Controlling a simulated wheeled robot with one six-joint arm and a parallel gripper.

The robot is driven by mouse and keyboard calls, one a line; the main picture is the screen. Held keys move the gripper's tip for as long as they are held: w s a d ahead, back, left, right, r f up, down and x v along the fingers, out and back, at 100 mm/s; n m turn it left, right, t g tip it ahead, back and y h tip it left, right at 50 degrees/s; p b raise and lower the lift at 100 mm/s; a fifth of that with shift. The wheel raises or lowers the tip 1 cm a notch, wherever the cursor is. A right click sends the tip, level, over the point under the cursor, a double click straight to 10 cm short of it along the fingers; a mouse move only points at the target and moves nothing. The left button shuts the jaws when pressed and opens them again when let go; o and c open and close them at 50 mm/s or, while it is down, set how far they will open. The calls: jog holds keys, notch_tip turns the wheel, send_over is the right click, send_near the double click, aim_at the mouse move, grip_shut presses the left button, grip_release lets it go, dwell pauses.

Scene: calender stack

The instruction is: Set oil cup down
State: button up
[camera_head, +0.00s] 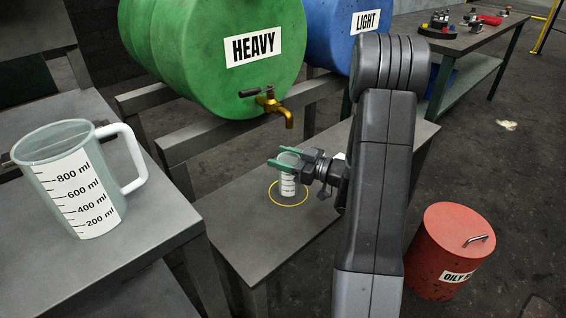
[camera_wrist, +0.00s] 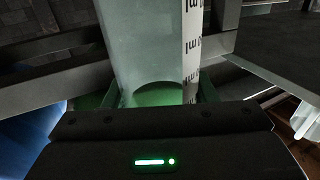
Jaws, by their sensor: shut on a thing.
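The small oil cup (camera_head: 288,186), clear with a white measuring label, is at the yellow ring (camera_head: 272,196) on the grey bench below the brass tap. My gripper (camera_head: 284,160) is shut on the cup near its upper part, with green fingers at its sides. In the wrist view the cup (camera_wrist: 150,60) stands upright between the green fingers, its label on the right side. I cannot tell whether the cup's base touches the bench.
The green HEAVY drum (camera_head: 210,60) with its brass tap (camera_head: 280,105) is above and behind. The blue LIGHT drum (camera_head: 345,30) is right of it. A large measuring jug (camera_head: 80,185) stands on the left table. A red oily-waste bin (camera_head: 445,255) stands right.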

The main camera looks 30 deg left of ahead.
jog(key=shift+f, duration=0.35)
jog(key=shift+f, duration=0.15)
jog(key=o, duration=1.3)
jog(key=shift+r, duration=0.2)
jog(key=shift+r, duration=0.2)
jog(key=d, duration=0.4)
jog(key=d+p, duration=0.1)
jog(key=d, duration=0.3)
jog(key=d+p, duration=0.1)
jog(key=d, duration=0.3)
jog(key=shift+w+f, duration=0.15)
jog(key=shift+w, duration=0.15)
